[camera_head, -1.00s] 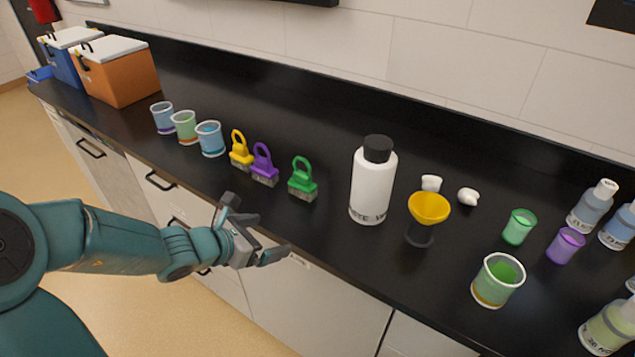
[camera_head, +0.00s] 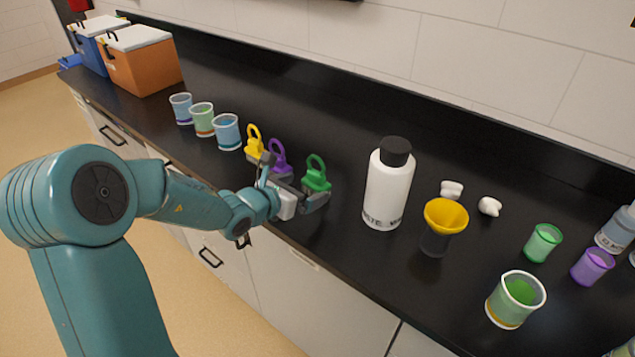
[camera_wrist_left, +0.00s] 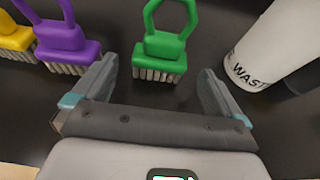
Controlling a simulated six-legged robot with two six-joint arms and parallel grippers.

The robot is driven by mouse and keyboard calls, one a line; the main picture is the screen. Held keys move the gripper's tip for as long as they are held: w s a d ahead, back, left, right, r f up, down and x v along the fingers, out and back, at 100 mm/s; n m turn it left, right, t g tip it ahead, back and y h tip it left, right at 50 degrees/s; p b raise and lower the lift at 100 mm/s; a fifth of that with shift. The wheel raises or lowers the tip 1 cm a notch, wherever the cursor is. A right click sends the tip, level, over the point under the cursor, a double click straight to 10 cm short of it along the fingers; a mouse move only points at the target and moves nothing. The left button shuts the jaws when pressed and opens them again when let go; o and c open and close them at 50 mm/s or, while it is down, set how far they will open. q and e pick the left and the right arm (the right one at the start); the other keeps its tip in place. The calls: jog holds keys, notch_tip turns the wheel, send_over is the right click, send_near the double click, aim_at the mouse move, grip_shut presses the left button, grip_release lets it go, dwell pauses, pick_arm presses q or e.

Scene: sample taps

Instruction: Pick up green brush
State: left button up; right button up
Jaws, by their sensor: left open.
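The green brush (camera_head: 316,178) stands upright on the black counter, with its loop handle up and its bristles down. It also shows in the left wrist view (camera_wrist_left: 165,45), ahead of my left gripper and roughly centred between the fingers. My left gripper (camera_head: 292,182) is open and empty at the counter's front side, close in front of the green brush. In the left wrist view its two fingers (camera_wrist_left: 155,88) are spread wide. In the head view a finger hides the brush's lower part. My right gripper is not in view.
The purple brush (camera_head: 278,158) stands just left of the green one, near the left finger, with the yellow brush (camera_head: 254,142) beyond it. A white waste bottle (camera_head: 388,188) stands to the right. A yellow funnel (camera_head: 446,216) is further right.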

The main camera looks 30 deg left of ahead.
aim_at(313, 183)
pick_arm(q)
jog(key=shift+x, duration=0.95)
jog(key=x, duration=0.2)
jog(key=p+x, duration=0.1)
jog(key=x, duration=0.1)
jog(key=shift+w+d+r, duration=0.1)
jog(key=shift+w+d, duration=0.05)
jog(key=shift+w, duration=0.55)
jog(key=shift+s, duration=0.1)
jog(key=shift+c, duration=0.7)
jog(key=c, duration=0.8)
